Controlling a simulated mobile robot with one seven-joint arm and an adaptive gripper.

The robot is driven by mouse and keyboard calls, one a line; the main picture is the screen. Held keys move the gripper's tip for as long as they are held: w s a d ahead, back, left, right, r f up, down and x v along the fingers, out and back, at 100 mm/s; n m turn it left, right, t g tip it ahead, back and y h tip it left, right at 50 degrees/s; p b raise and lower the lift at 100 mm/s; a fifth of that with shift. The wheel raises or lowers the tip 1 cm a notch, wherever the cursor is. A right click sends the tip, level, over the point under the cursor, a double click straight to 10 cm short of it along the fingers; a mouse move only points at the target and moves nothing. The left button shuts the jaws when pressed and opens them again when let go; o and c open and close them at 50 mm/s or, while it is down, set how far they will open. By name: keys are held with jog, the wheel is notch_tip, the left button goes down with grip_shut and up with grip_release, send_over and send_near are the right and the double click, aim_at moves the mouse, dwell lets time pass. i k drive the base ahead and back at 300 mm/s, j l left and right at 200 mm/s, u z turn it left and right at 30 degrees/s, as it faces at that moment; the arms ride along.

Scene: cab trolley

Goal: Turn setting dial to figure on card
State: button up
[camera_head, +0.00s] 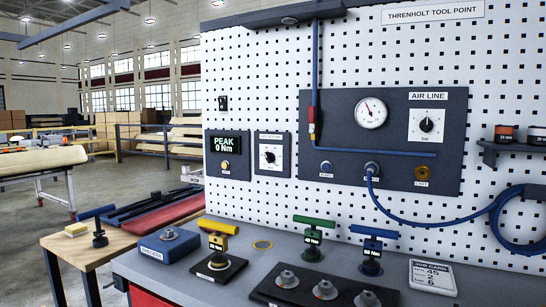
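A small dial (270,156) with a black knob on a white face sits on a dark panel at the left of the pegboard; its label is too small to read. A second black-knobbed dial (427,125) on a white plate is under the words AIR LINE. I cannot tell from the picture which is the setting dial. Both pointers look roughly upright, but the scales are unreadable. A white card (432,277) headed JOB CARD lies tilted on the bench at the lower right; it shows figures that look like 45, 2 and 6. My gripper is not in view.
A display (224,144) reads PEAK 0 Nm. Yellow (218,228), green (314,222) and blue (374,234) T-handled tools stand on the grey bench (205,290). A dark block with several round fittings (325,289) lies in front. A blue hose (420,224) hangs at right.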

aim_at(271, 157)
jog(key=i+l+z, duration=0.15)
jog(key=z, duration=0.3)
jog(key=i+z, duration=0.45)
jog(key=k, duration=0.1)
